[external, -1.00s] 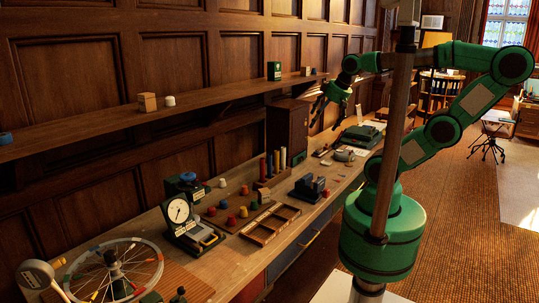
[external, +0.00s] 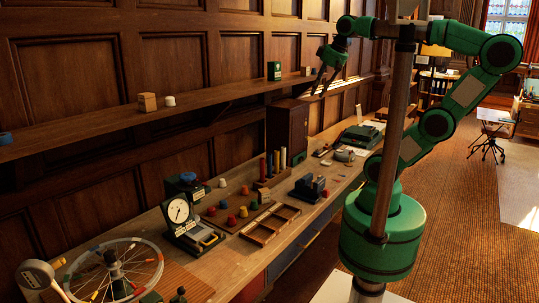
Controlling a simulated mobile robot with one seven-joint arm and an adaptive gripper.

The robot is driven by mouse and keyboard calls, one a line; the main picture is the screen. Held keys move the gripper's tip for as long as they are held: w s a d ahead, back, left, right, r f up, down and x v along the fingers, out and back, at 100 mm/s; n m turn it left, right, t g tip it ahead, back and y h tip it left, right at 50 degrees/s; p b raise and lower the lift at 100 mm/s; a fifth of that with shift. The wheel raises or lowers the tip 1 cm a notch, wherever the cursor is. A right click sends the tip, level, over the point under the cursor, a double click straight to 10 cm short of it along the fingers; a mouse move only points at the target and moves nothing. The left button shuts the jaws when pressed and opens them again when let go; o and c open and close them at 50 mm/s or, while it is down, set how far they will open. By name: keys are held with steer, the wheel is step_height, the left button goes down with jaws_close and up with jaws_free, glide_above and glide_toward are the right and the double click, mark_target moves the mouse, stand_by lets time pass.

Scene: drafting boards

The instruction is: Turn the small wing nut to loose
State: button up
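My gripper (external: 325,88) is high in the air above the far part of the long bench, near the level of the wall shelf. It points down and its two dark fingers look spread apart, with nothing visible between them. I cannot make out a small wing nut in this view; it is too small or hidden among the bench items.
The bench carries a spoked wheel (external: 113,270), a dial gauge (external: 179,211), coloured knobs, a divided wooden tray (external: 271,222), a dark blue device (external: 309,187) and a dark cabinet (external: 287,128). A wall shelf (external: 215,91) runs above. A vertical post (external: 394,130) stands before my arm.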

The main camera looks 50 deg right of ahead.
steer(key=w+d+r+m+g+p, duration=0.1)
steer(key=w+d+r+m, duration=0.2)
steer(key=w+d+r, duration=0.3)
steer(key=w+d+r+m+g+p, duration=0.15)
steer(key=w+d+r, duration=0.25)
steer(key=w, duration=0.5)
steer(key=w+d+r+m+g+y, duration=0.1)
steer(key=w+d+m, duration=0.1)
steer(key=w+d, duration=0.45)
steer(key=w+d+r+m, duration=0.1)
steer(key=w+d+m, duration=0.25)
steer(key=d, duration=0.55)
steer(key=w+d+f+m+g+y+p, duration=0.1)
steer(key=w+d+f+m, duration=0.15)
steer(key=d, duration=0.65)
steer(key=w+d+f+m+y+p, duration=0.1)
steer(key=d+f, duration=0.2)
steer(key=d, duration=0.5)
steer(key=w+d+f+m+g+p, duration=0.1)
steer(key=d+f, duration=0.2)
steer(key=d, duration=0.6)
steer(key=s+d+f+m+y, duration=0.25)
steer(key=d+f, duration=0.35)
steer(key=d, duration=0.5)
step_height(320, 180, down, 34)
steer(key=h, duration=0.1)
steer(key=shift+s+a, duration=0.2)
steer(key=shift+s, duration=0.15)
steer(key=shift+f, duration=0.1)
